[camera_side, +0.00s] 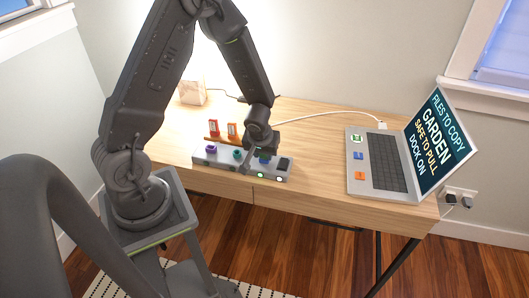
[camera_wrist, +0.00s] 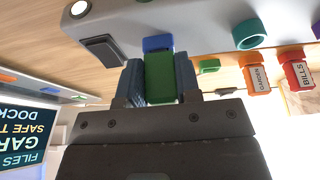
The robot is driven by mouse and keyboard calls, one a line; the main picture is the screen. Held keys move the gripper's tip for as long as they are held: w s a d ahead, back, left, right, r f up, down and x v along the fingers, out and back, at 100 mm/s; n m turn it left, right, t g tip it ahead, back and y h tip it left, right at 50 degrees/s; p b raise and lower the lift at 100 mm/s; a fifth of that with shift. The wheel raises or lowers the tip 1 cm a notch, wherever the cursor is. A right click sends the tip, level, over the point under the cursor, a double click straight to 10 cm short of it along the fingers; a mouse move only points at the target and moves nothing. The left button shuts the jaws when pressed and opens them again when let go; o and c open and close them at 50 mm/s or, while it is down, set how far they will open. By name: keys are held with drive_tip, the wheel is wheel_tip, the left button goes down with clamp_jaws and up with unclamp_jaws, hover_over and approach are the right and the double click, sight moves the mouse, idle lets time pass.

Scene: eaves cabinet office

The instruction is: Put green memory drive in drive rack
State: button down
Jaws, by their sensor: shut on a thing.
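My gripper (camera_wrist: 160,80) is shut on the green memory drive (camera_wrist: 160,88), whose sides are between the two blue-grey fingers. In the side view my gripper (camera_side: 262,148) is low over the right part of the grey dock (camera_side: 200,159). A blue socket (camera_wrist: 157,43) on the dock shows right behind the drive; I cannot tell whether the drive is still seated in it. The wooden drive rack (camera_side: 215,139) stands behind the dock. It holds a red drive (camera_side: 213,128) marked BILLS and an orange drive (camera_side: 232,130) marked GARDEN. A small green piece (camera_wrist: 209,66) shows beside the orange drive.
The dock has a purple ring (camera_side: 211,149), a teal ring (camera_side: 238,154) and a black block (camera_side: 283,164). A laptop (camera_side: 372,190) is at the right, its screen (camera_side: 435,138) reading "FILES TO COPY GARDEN SAFE TO PULL DOCK ON". A white cable (camera_side: 320,114) crosses the desk behind.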

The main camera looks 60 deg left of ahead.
drive_tip(key=shift+r, duration=0.35)
drive_tip(key=shift+r, duration=1.6)
drive_tip(key=shift+r, duration=2.5)
drive_tip(key=shift+a, duration=0.1)
drive_tip(key=w+a+f, duration=0.1)
drive_tip(key=a+f, duration=0.1)
drive_tip(key=a, duration=0.9)
drive_tip(key=shift+w+a, duration=0.3)
drive_tip(key=shift+w, duration=0.05)
